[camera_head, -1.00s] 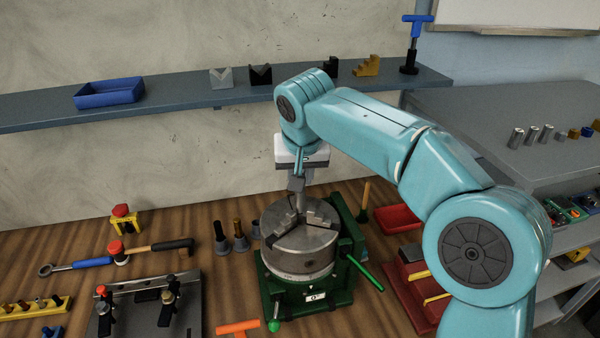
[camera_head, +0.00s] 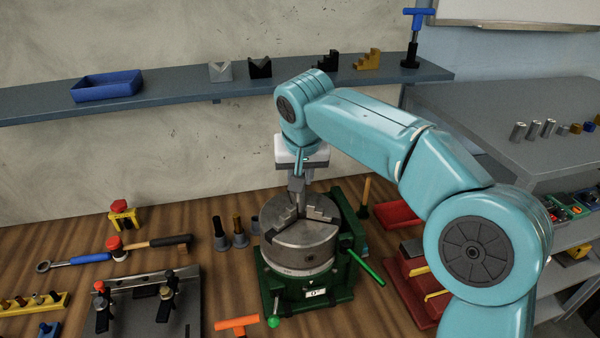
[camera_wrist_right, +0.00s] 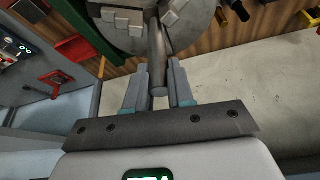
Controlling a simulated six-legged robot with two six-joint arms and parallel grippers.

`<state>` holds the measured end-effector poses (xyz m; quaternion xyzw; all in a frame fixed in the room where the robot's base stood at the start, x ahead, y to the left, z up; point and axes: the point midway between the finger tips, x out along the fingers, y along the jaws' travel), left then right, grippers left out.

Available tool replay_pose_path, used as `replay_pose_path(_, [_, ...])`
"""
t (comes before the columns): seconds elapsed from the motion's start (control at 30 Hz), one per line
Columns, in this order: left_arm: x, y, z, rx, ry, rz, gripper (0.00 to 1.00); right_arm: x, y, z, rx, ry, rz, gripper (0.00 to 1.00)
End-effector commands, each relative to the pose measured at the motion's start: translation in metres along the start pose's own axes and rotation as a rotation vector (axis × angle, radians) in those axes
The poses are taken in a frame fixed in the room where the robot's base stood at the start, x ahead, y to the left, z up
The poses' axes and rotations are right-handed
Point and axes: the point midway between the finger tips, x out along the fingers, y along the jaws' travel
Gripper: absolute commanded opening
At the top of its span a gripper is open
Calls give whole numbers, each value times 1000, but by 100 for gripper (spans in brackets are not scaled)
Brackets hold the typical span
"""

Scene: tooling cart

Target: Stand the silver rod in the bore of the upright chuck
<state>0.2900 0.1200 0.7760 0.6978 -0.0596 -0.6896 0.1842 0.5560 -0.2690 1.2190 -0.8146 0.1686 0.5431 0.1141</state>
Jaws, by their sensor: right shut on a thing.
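The silver chuck (camera_head: 292,246) sits upright on a green rotary base, its stepped jaws facing up around the central bore. My right gripper (camera_head: 297,188) is above it, pointing down, shut on the silver rod. In the right wrist view the grey rod (camera_wrist_right: 156,62) stands between the two fingers (camera_wrist_right: 158,88), and its far end reaches the middle of the chuck face (camera_wrist_right: 120,36). The rod looks about upright over the chuck centre. The bore is hidden, so I cannot tell whether the rod's tip is inside it. My left gripper is not in view.
A green handle (camera_head: 366,268) sticks out right of the chuck. Dark tool holders (camera_head: 238,232) stand to its left. A clamping plate (camera_head: 140,305) and an orange T-handle (camera_head: 237,322) lie front left. A red tray (camera_head: 397,215) is at right. A wall shelf (camera_head: 200,95) runs behind.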

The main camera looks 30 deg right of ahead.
Motion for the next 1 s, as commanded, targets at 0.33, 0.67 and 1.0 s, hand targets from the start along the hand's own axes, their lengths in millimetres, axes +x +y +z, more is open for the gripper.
replay_pose_path(0.33, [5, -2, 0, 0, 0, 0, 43, 6, 0, 2, 0, 1, 0, 0])
replay_pose_path(0.67, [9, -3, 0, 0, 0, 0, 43, 11, 0, 5, 0, 0, 0, 0])
replay_pose_path(1.0, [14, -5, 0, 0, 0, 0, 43, 16, 0, 7, 0, 0, 0, 0])
